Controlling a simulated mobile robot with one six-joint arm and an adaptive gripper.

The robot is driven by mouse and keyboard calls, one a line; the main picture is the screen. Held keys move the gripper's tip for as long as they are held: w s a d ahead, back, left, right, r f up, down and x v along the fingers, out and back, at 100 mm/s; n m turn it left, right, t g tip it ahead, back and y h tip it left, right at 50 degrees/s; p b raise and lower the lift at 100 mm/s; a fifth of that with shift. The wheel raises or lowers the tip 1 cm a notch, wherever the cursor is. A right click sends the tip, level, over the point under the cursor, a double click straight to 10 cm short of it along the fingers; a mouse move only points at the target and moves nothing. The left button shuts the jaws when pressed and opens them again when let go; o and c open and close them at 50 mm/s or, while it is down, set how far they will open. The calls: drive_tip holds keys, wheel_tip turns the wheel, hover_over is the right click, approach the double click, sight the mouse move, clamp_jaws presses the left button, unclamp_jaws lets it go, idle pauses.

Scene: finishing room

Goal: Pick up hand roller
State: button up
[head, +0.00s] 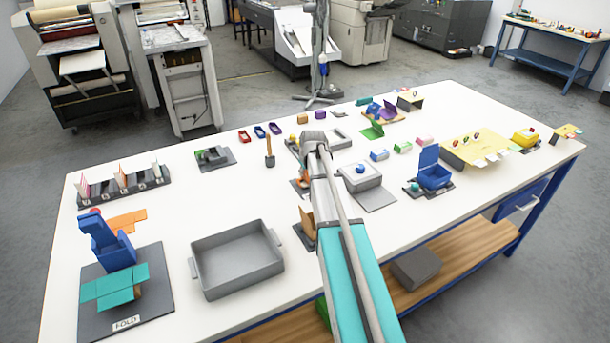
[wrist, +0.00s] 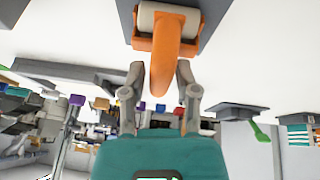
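The hand roller (wrist: 174,34) has an orange frame and handle and a pale cylinder. In the wrist view it sits at the top centre on a dark grey pad (wrist: 217,12), its handle pointing down the picture. My gripper (wrist: 159,72) is open, its two grey fingers apart on either side of the handle's end. I see no finger touching the handle. In the head view only a bit of orange (head: 304,179) shows beside my arm, which hides the rest of the roller and my gripper.
The white table (head: 200,208) holds an empty grey tray (head: 238,262) at the front. The left middle of the table is clear.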

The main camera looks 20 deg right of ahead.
clamp_jaws()
drive_tip(key=shift+r, duration=0.15)
wheel_tip(320, 180, up, 3)
drive_tip(key=p, duration=0.3)
drive_tip(key=s+d+r+p, duration=0.8)
drive_tip(key=d+r+p, duration=0.1)
drive_tip(key=d+p, duration=0.1)
drive_tip(key=shift+d+r, duration=0.4)
drive_tip(key=shift+d, duration=0.3)
drive_tip(key=shift+s, duration=0.1)
